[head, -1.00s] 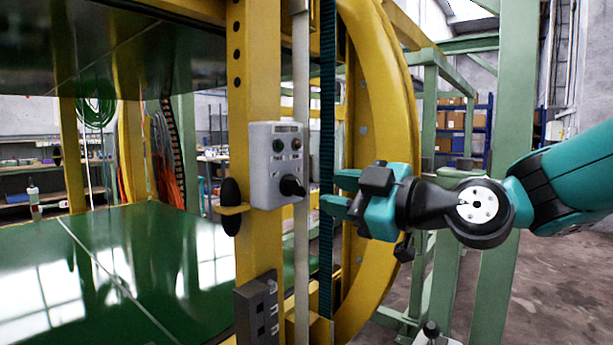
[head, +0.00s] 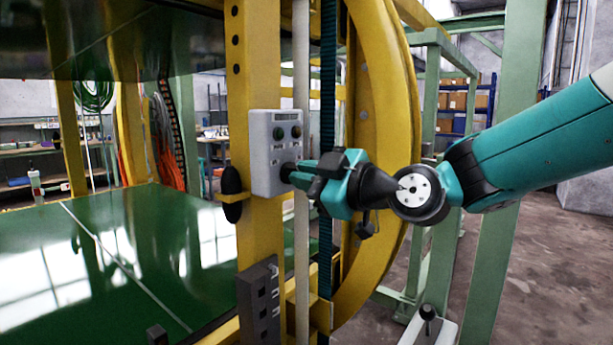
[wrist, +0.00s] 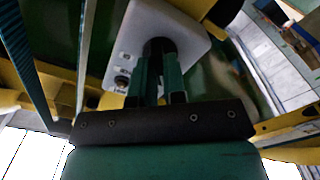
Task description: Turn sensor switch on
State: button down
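The sensor switch is a black rotary knob (head: 289,172) on the lower part of a light grey control box (head: 262,152). The box is fixed to a yellow upright, with a green and a dark red button above the knob. My gripper (head: 299,173) is at the knob from the right, its teal fingers close together around the knob's handle. In the wrist view my gripper (wrist: 158,58) has its two fingers reaching to the black knob (wrist: 160,46), with a narrow gap between them. The fingers hide part of the knob, so its exact angle cannot be read.
A light vertical rod (head: 302,230) and a dark toothed belt (head: 327,80) run close by my gripper. A large yellow ring (head: 395,150) stands behind it. A dark grey block (head: 257,300) sits below the box. A green table surface (head: 120,260) lies to the left.

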jog(key=shift+m, duration=0.3)
jog(key=shift+m+b, duration=0.85)
jog(key=shift+m, duration=6.75)
jog(key=c, duration=1.2)
grip_release()
jog(key=shift+d, duration=0.1)
